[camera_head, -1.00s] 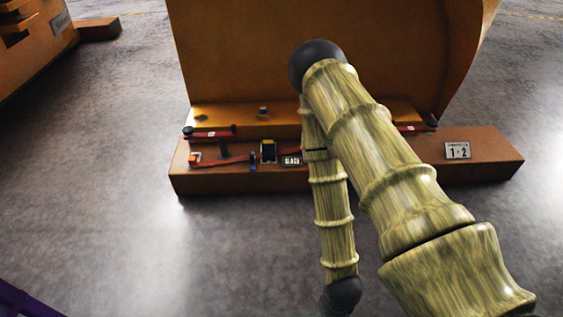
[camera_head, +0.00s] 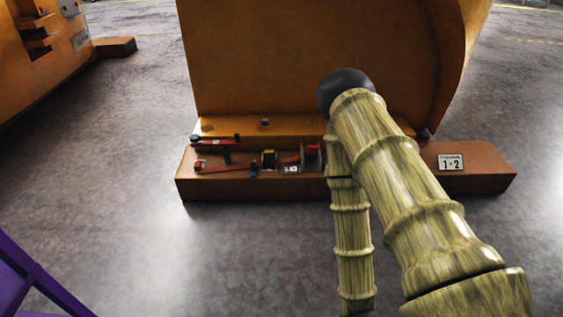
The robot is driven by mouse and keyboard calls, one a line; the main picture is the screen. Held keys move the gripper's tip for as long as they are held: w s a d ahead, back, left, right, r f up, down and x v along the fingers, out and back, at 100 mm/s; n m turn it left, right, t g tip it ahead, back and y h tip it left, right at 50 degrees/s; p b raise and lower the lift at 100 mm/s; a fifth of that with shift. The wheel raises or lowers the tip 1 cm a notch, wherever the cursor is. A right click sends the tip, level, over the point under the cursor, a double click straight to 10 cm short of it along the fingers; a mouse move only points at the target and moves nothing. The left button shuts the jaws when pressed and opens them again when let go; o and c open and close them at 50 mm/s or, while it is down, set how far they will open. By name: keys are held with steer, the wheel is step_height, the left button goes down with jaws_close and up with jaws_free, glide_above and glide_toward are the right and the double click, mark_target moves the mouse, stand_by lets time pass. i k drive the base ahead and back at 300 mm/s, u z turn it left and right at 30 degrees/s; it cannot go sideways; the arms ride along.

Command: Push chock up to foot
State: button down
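The big orange casting (camera_head: 310,60) stands upright, and its low foot (camera_head: 225,125) runs along the back of a brown-orange base block (camera_head: 230,188). A small dark reddish block-like piece (camera_head: 312,157) sits on the base just left of my arm; I cannot tell whether it is the chock. My arm crosses the base's right middle, and my gripper is not visible.
A plate marked 1-2 (camera_head: 450,162) is on the base's right part. Another orange casting (camera_head: 50,60) stands at the left. A purple frame (camera_head: 35,275) is at the lower left. The grey floor in front of the base is mostly clear.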

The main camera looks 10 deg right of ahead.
mark_target(269, 156)
steer(key=z, duration=0.05)
steer(key=i, duration=0.9)
steer(key=u, duration=0.2)
